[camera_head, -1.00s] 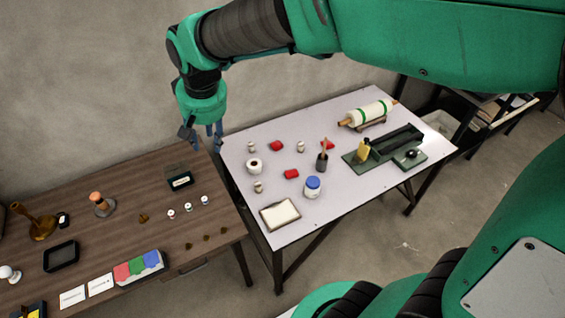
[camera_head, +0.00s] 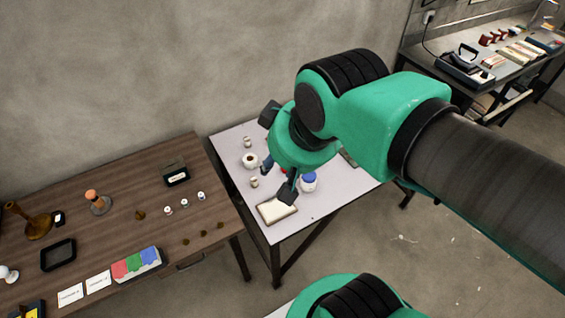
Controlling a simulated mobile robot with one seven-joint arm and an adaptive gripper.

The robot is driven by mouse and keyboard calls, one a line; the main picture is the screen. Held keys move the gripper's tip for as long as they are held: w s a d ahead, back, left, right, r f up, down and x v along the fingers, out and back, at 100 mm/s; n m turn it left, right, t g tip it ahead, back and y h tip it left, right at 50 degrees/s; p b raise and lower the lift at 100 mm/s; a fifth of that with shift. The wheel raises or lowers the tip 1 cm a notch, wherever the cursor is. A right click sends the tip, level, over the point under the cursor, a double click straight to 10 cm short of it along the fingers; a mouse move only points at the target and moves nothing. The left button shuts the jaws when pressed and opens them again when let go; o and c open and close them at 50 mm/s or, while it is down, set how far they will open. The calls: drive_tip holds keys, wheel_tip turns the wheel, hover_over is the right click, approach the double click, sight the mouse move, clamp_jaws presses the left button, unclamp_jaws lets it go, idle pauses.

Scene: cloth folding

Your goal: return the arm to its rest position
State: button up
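My green and black arm (camera_head: 380,118) reaches in from the right edge and crosses the upper middle of the view. My gripper (camera_head: 278,179) hangs at its end in front of the white table (camera_head: 228,150), as seen from the head camera. Its fingers are spread apart, with nothing visible between them. The wrist and forearm hide much of the white table's right part, including the rolling pin and green tool tray seen earlier. How high the gripper is above the table I cannot tell.
A blue-lidded jar (camera_head: 308,183), a framed pad (camera_head: 277,208) and a white roll (camera_head: 249,160) are on the white table near the gripper. A brown table (camera_head: 105,205) with small items stands left. A dark workbench (camera_head: 508,70) with an iron stands back right.

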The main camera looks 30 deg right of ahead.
drive_tip(key=shift+s+d+f, duration=0.1)
drive_tip(key=shift+s, duration=0.2)
drive_tip(key=shift+f+b, duration=0.45)
